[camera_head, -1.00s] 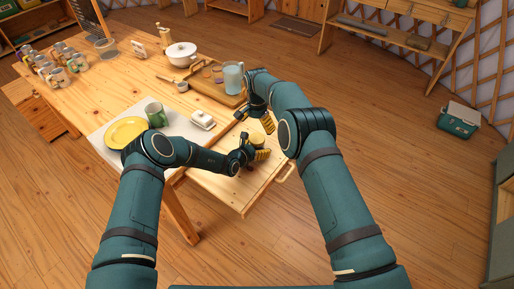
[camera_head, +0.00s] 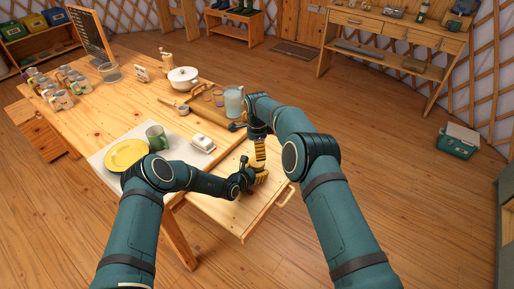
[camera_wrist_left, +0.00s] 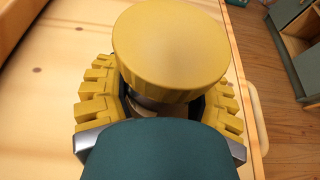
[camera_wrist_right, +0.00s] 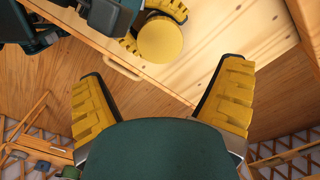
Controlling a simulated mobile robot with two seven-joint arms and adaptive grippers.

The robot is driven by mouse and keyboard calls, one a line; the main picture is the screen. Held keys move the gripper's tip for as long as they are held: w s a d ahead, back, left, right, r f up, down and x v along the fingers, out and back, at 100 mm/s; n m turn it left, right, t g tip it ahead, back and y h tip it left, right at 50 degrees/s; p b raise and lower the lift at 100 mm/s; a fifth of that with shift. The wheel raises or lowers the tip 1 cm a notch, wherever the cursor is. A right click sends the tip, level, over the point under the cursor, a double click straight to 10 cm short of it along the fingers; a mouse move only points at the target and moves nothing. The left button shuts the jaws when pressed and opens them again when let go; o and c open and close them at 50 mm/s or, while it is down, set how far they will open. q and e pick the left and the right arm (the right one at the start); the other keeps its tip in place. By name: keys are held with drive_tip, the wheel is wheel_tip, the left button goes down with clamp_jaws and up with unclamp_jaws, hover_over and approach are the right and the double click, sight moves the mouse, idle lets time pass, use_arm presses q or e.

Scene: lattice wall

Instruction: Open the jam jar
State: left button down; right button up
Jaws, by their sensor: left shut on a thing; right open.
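The jam jar shows from above in the left wrist view as a wide round yellow lid (camera_wrist_left: 170,50), with a little of the jar body (camera_wrist_left: 148,104) below it. My left gripper (camera_head: 250,180) is shut around the jar body, its yellow padded fingers on either side below the lid. The lid is on the jar. In the right wrist view the lid (camera_wrist_right: 160,40) lies beyond my right gripper (camera_wrist_right: 162,100), whose fingers are wide apart and empty. In the head view my right gripper (camera_head: 258,150) points down above the jar, which it largely hides.
The jar is over a pulled-out wooden drawer or board (camera_head: 236,217) with a handle (camera_head: 286,195). On the table are a yellow plate (camera_head: 126,153), green mug (camera_head: 156,137), butter dish (camera_head: 203,143), blue pitcher (camera_head: 233,101) and white pot (camera_head: 183,77).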

sight(256, 161)
drive_tip(key=shift+f+m, duration=0.2)
drive_tip(key=shift+m, duration=0.2)
drive_tip(key=shift+f, duration=3.75)
drive_tip(key=c, duration=1.3)
drive_tip(key=n, duration=0.7)
drive_tip(key=shift+n, duration=0.4)
drive_tip(key=n, duration=0.9)
drive_tip(key=shift+a, duration=0.1)
